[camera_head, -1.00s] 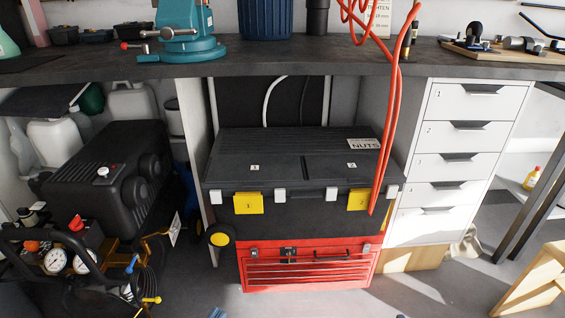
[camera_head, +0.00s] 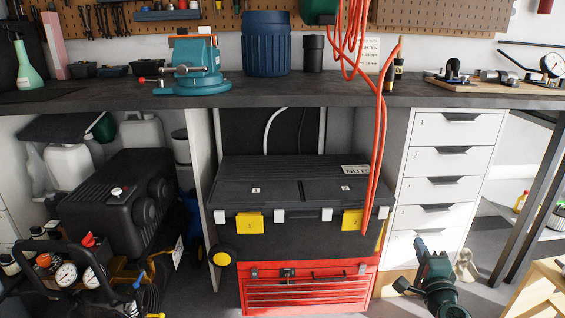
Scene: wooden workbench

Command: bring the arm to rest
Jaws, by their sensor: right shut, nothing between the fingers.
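My right gripper (camera_head: 420,245) shows at the lower right, at the end of my dark teal arm, which comes up from the bottom edge. It points up and away, in front of the white drawer cabinet. Its fingers look shut, with nothing seen between them. It appears apart from the drawers and the toolboxes. My left gripper is not in view.
A dark workbench (camera_head: 300,93) spans the view, with a teal vise (camera_head: 196,70) on it. Below stand a black toolbox (camera_head: 280,187), a red toolbox (camera_head: 305,293), a compressor (camera_head: 120,200) and white drawers (camera_head: 440,188). Red hose (camera_head: 378,140) hangs down. A wooden stool (camera_head: 540,290) stands right.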

